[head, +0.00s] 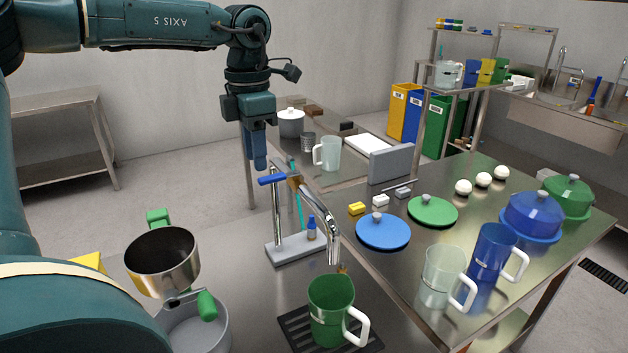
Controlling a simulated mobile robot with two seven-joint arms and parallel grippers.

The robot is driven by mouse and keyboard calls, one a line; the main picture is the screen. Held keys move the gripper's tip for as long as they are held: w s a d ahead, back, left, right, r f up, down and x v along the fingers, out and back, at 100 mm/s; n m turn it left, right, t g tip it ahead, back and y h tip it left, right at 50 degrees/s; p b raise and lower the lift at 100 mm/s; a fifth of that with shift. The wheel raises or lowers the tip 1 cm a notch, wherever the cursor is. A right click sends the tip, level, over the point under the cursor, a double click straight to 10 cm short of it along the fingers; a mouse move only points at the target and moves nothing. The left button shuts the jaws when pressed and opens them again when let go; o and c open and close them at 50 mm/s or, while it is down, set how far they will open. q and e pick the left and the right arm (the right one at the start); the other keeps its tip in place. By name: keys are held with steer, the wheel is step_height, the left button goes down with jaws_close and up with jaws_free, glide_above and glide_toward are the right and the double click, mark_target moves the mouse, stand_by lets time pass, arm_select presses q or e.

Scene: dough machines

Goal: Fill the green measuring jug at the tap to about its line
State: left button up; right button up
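The green measuring jug (328,309), with a white handle on its right, stands upright on a black grate under the tap. The tap (329,226) has a curved metal spout that ends just above the jug's mouth, and a blue lever (272,180) at its top left. I cannot make out a water stream, the level in the jug or its line. My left gripper (256,166) points down just above the blue lever. Its fingers look closed together with nothing between them; I cannot tell whether they touch the lever. My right gripper is out of view.
A steel table (405,285) at right bears a clear jug (443,277), a blue jug (493,252), lids and white balls. Another clear jug (329,153) stands behind the tap.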

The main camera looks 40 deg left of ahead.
mark_target(258, 180)
arm_select(q)
steer(key=shift+f+b, duration=0.3)
steer(key=shift+f, duration=1.15)
steer(key=shift+f+b, duration=0.3)
steer(key=shift+f, duration=0.3)
steer(key=shift+f+b, duration=0.25)
steer(key=shift+b, duration=0.1)
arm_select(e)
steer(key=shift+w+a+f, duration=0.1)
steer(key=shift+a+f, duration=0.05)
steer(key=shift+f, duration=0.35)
